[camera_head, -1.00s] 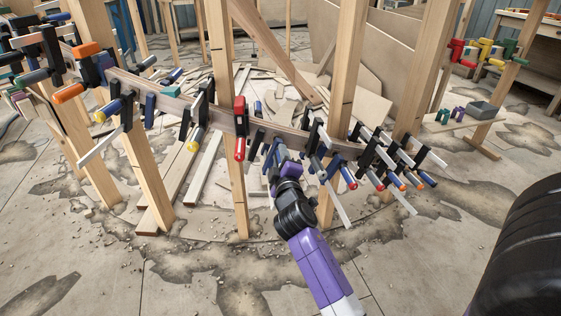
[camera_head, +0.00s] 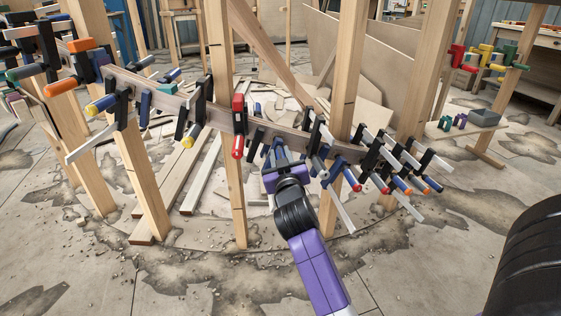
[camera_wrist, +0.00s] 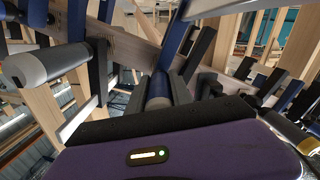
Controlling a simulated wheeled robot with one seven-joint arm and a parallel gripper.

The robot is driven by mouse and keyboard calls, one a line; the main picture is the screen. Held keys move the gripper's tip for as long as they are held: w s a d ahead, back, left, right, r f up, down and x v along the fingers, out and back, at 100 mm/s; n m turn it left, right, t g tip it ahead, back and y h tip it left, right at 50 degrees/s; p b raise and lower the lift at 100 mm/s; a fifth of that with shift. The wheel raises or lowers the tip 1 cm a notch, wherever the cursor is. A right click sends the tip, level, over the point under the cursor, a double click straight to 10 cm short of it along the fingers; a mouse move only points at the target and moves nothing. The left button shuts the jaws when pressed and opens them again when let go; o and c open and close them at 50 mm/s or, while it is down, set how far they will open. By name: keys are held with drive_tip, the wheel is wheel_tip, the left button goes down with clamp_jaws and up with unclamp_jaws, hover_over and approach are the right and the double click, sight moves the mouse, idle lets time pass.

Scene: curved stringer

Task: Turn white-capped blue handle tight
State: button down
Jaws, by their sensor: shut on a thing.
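My gripper (camera_head: 279,155) reaches up to the clamps at the middle of the curved wooden stringer (camera_head: 180,103). In the wrist view the dark fingers of my gripper (camera_wrist: 160,88) stand on both sides of a blue handle (camera_wrist: 158,88) and are shut on it. The handle's near end looks pale grey, low between the fingers. In the head view my gripper mostly covers this handle, and its cap cannot be made out there. How tight the clamp sits on the stringer cannot be told.
A red-handled clamp (camera_head: 238,127) hangs left of my gripper. Several clamps crowd close on the right, with white bars (camera_head: 341,210) sticking out. A wooden post (camera_head: 231,180) stands at left.

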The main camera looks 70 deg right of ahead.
drive_tip(key=shift+f+m+b, duration=0.2)
drive_tip(key=shift+m+b, duration=0.45)
drive_tip(key=shift+m, duration=0.55)
drive_tip(key=c, duration=1.1)
unclamp_jaws()
drive_tip(key=shift+r, duration=0.15)
drive_tip(key=shift+c, duration=0.2)
drive_tip(key=p+v, duration=0.1)
drive_tip(key=v, duration=0.7)
